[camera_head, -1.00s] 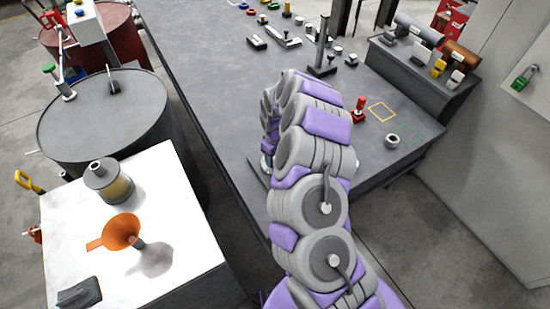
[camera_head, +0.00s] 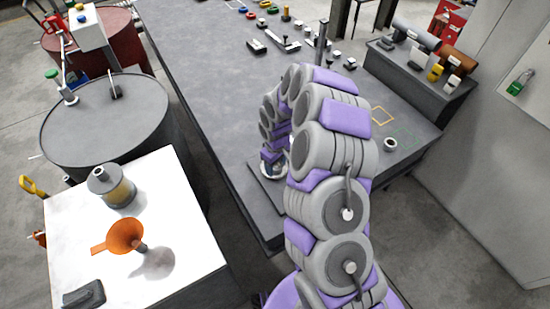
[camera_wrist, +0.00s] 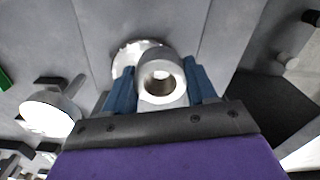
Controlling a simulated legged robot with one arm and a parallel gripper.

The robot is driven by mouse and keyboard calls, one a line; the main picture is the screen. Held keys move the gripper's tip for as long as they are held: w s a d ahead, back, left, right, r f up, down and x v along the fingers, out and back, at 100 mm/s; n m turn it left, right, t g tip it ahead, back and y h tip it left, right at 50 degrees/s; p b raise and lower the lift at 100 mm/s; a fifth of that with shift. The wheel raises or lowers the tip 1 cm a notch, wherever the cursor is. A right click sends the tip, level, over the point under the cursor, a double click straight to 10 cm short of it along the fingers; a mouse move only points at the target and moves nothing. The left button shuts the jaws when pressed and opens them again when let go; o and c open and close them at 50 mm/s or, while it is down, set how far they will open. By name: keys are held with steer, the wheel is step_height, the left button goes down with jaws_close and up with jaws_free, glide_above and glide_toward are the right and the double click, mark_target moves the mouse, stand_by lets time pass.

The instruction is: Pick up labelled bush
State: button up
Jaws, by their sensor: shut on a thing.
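In the wrist view, a grey metal bush (camera_wrist: 162,82) with a round bore sits between the two blue fingers of my gripper (camera_wrist: 161,84). The fingers are shut on its sides. A shiny round metal part (camera_wrist: 128,57) shows just behind the bush; I cannot tell whether they touch. In the head view, my gripper (camera_head: 272,162) is low over the near part of the grey bench, and the held bush cannot be made out clearly. A separate grey ring (camera_head: 390,145) lies on the bench to the right, near a green outline. No label can be read.
The grey bench (camera_head: 215,75) carries several small parts at its far end. A dark raised block (camera_head: 425,85) stands at the back right. At left, a white-topped stand (camera_head: 75,235) holds an orange funnel (camera_head: 124,235) and a jar (camera_head: 112,187), beside a dark drum (camera_head: 105,115).

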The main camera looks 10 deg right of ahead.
steer(key=s, duration=0.3)
steer(key=s+a+p, duration=0.1)
steer(key=s, duration=0.3)
steer(key=s+r, duration=0.1)
steer(key=s, duration=0.3)
steer(key=shift+a+r+p, duration=0.1)
steer(key=shift+a+p, duration=0.25)
steer(key=shift+a, duration=0.05)
steer(key=r, duration=0.1)
steer(key=r+p, duration=0.2)
steer(key=r, duration=0.1)
steer(key=shift+s, duration=0.25)
steer(key=shift+s, duration=0.1)
